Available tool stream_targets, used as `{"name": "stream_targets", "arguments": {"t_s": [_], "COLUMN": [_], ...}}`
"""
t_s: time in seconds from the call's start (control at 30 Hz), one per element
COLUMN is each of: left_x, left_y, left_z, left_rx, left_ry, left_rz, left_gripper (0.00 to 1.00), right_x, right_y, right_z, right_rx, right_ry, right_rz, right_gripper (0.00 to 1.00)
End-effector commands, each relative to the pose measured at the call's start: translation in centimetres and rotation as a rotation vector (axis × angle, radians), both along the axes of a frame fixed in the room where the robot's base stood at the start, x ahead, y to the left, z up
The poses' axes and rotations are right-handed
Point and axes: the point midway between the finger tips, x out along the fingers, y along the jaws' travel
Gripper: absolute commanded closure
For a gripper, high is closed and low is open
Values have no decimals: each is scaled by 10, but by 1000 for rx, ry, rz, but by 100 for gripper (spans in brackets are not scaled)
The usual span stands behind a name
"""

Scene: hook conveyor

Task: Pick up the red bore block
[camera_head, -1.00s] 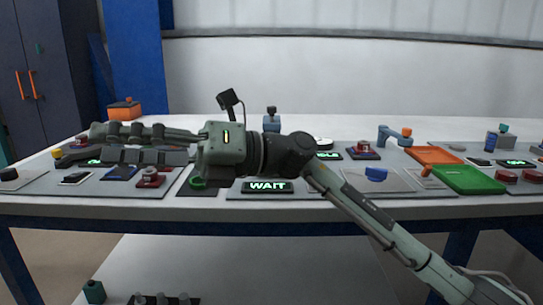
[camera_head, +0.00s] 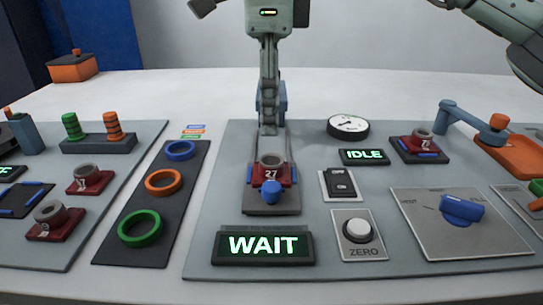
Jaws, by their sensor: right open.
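Several red bore blocks with grey ring tops are in view. One, numbered 27 (camera_head: 286,177), sits on a dark fixture (camera_head: 270,205) with a blue ball knob (camera_head: 271,192) in front, at the middle of the table. Others are a block by the IDLE sign (camera_head: 419,147) and two at the left (camera_head: 83,181), (camera_head: 56,222). My right gripper (camera_head: 269,131) points straight down, open and empty, just above and behind block 27. Its fingers overlap in this view, so the gap between them and any contact with the block cannot be judged.
A WAIT sign (camera_head: 263,247) stands in front of the fixture. A dial (camera_head: 348,127), a rocker switch (camera_head: 341,184), a ZERO button (camera_head: 357,231) and a blue knob (camera_head: 462,210) are to the right. Coloured rings (camera_head: 139,229) lie left. A blue post (camera_head: 282,97) stands behind the gripper.

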Motion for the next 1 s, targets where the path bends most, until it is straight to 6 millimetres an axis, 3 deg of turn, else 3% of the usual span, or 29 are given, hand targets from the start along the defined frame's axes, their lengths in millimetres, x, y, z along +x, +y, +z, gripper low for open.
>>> {"name": "stream_targets", "arguments": {"t_s": [0.57,0.8,1.0], "left_x": [-2,-2,-1], "left_y": [0,0,0], "left_z": [-5,-7,-5], "left_rx": [-3,-2,-2], "left_ry": [5,9,5], "left_rz": [1,1,0], "left_gripper": [53,53,53], "right_x": [-4,-4,-4], "right_y": [-3,-3,-3], "right_z": [-69,-73,-73], "right_rx": [1,2,2], "right_ry": [3,0,1], "right_rz": [0,0,0], "right_gripper": [60,60,83]}}
